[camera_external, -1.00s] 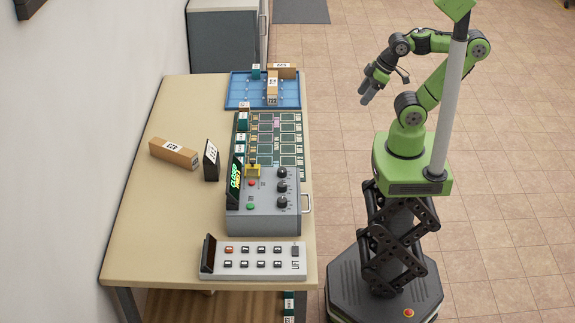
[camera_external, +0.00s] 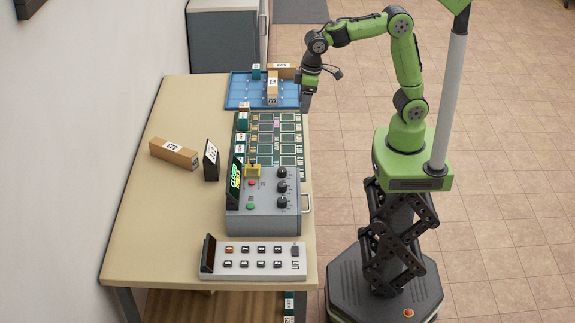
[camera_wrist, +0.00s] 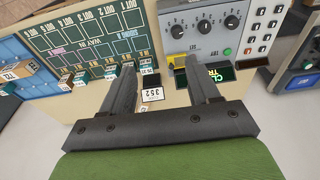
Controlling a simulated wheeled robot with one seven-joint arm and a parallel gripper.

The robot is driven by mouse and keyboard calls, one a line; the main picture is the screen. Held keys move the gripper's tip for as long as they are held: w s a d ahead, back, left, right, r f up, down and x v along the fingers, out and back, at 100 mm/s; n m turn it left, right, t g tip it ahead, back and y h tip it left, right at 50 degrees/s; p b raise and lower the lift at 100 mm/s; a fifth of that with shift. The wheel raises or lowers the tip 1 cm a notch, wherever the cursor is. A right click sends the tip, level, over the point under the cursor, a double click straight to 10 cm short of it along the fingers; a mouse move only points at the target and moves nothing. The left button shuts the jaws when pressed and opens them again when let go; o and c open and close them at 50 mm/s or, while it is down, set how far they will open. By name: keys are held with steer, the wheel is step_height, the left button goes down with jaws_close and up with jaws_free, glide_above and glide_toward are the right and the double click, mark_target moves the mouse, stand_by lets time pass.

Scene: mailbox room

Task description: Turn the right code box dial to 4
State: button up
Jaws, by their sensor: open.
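The grey code box (camera_external: 262,212) stands on the table with three black dials in a row along its robot-side edge. Its lettering is upside down in the wrist view, so the right dial (camera_external: 282,173) is the one nearest the slot board; it also shows in the wrist view (camera_wrist: 178,31). The middle dial (camera_wrist: 205,25) and left dial (camera_wrist: 232,21) sit beside it. The dial settings are too small to read. My gripper (camera_external: 306,106) is open and empty, pointing down by the blue tray's edge, apart from the dials. Its spread fingers show in the wrist view (camera_wrist: 159,66).
A dark green slot board (camera_external: 268,140) lies between the code box and the blue tray (camera_external: 239,101), which holds small boxes. A white button panel (camera_external: 252,263) lies on the near side. A lit green display (camera_external: 235,181) and yellow piece (camera_external: 253,171) stand on the code box.

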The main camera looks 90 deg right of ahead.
steer(key=g, duration=0.2)
glide_above(282, 170)
step_height(282, 170, down, 8)
step_height(282, 170, down, 16)
steer(key=shift+r, duration=0.25)
steer(key=shift+c, duration=0.2)
steer(key=c, duration=1)
